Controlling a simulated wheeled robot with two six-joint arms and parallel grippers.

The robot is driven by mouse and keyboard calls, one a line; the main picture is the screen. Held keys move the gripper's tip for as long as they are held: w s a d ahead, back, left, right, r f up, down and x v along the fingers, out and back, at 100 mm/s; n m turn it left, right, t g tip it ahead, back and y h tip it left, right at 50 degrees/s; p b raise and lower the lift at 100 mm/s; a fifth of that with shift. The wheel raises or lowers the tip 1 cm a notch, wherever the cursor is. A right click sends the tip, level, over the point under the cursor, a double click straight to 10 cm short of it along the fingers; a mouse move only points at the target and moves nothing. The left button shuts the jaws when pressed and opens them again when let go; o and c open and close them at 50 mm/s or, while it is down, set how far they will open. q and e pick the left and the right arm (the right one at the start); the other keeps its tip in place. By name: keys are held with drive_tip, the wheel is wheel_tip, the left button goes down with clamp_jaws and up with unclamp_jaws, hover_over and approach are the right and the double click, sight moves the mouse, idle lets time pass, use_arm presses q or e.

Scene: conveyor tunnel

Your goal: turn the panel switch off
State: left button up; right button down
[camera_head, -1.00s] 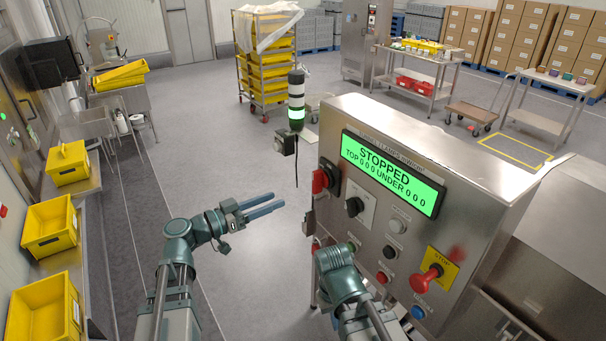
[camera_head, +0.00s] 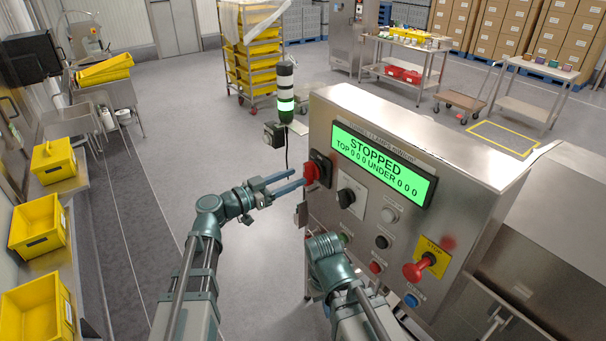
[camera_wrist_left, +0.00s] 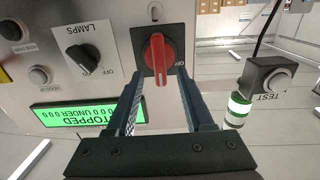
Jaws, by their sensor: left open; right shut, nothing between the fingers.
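The panel switch is a red rotary handle on a dark plate (camera_head: 318,170) at the left edge of the steel control panel (camera_head: 300,240). In the left wrist view the red handle (camera_wrist_left: 158,60) stands upright in the picture, with partly hidden lettering on the plate to its right. My left gripper (camera_head: 287,183) is open at the switch. In the left wrist view its fingers (camera_wrist_left: 160,105) lie on either side of the handle's lower end; contact cannot be told. My right arm's wrist (camera_head: 328,262) is low before the panel; its fingers are hidden.
The display (camera_head: 383,165) reads STOPPED. The black LAMPS knob (camera_head: 346,198), several buttons and the red STOP knob (camera_head: 420,269) sit close by. A green-lit stack lamp (camera_head: 286,105) and TEST box (camera_head: 274,134) stand behind the gripper.

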sight(304, 174)
use_arm(q)
drive_tip(key=shift+x, duration=1.95)
clamp_jaws()
